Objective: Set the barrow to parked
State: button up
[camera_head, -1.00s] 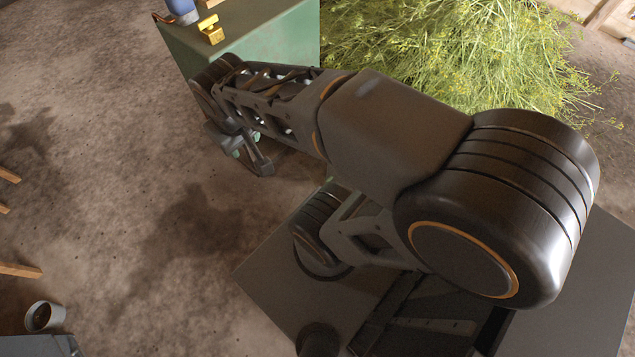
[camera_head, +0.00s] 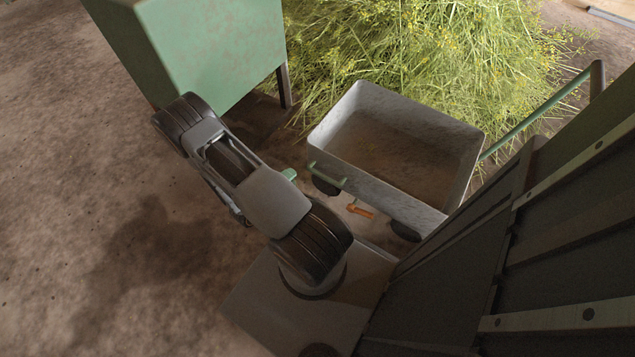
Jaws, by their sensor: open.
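The barrow (camera_head: 468,160) is a grey, open, empty-looking tray on dark wheels, right of centre in the head view. A green bar (camera_head: 328,176) sits on its near left end, and a long green handle (camera_head: 540,112) runs up to the right. A small orange-handled lever (camera_head: 361,210) shows low on its near side, against the ground. My gripper (camera_head: 289,174) is mostly hidden behind my arm. A green-tipped part of it seems to show just left of the barrow, apart from it. I see nothing held.
A green cabinet or table (camera_head: 225,55) on dark legs stands at the upper left, close to my arm. A big heap of cut yellow-green herbs (camera_head: 410,45) lies behind the barrow. The bare dirt floor (camera_head: 70,190) at the left is free.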

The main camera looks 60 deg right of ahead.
jog(key=n+t+b, duration=0.1)
jog(key=t+b, duration=0.1)
send_near(317, 172)
jog(key=f+v, duration=0.1)
jog(key=v, duration=0.2)
jog(key=b+x, duration=0.4)
jog(key=x, duration=0.9)
jog(key=shift+c, duration=0.3)
grip_shut()
